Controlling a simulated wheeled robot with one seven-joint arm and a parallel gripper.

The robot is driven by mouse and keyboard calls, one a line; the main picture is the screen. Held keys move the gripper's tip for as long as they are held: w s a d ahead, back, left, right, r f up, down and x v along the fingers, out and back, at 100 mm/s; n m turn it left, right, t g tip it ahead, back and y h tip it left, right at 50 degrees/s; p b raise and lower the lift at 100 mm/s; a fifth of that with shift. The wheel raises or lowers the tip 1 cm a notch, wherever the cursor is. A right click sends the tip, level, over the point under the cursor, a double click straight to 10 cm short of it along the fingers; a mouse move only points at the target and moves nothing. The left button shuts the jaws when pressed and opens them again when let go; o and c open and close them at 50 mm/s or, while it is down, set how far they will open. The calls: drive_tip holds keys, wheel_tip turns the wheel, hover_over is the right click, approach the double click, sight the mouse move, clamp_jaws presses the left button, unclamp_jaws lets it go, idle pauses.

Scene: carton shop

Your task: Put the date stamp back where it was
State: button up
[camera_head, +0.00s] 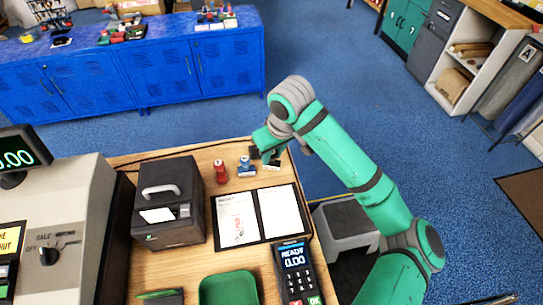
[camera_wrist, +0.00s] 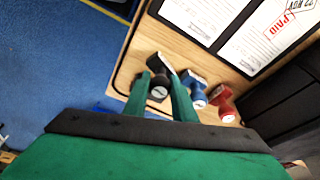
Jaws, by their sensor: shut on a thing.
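My gripper (camera_wrist: 161,94) is shut on a black stamp (camera_wrist: 160,80), which I take to be the date stamp; its marking cannot be read. In the head view my gripper (camera_head: 267,152) is over the back right corner of the wooden counter and largely hides this stamp. I cannot tell whether the stamp touches the counter. A blue stamp (camera_head: 246,167) and a red stamp (camera_head: 221,171) stand in a row to the left of my gripper. In the wrist view the blue stamp (camera_wrist: 195,92) is just right of my fingers, with the red stamp (camera_wrist: 222,102) beyond it.
A black folder with two white papers (camera_head: 240,218) lies in front of the stamps. A black printer (camera_head: 168,202) stands left, a card terminal (camera_head: 295,272) and green tray (camera_head: 229,289) nearer. The counter's right edge (camera_head: 299,167) is close to my gripper.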

drive_tip(key=shift+f, duration=0.65)
drive_tip(key=shift+f, duration=0.1)
drive_tip(key=o, duration=0.7)
drive_tip(key=shift+w, duration=0.1)
drive_tip(key=shift+o, duration=0.7)
drive_tip(key=shift+w, duration=0.15)
drive_tip(key=shift+a+r, duration=0.2)
drive_tip(key=shift+a, duration=0.15)
drive_tip(key=v, duration=1.2)
drive_tip(key=shift+d, duration=0.25)
drive_tip(key=shift+d+f, duration=0.1)
drive_tip(key=shift+d, duration=0.05)
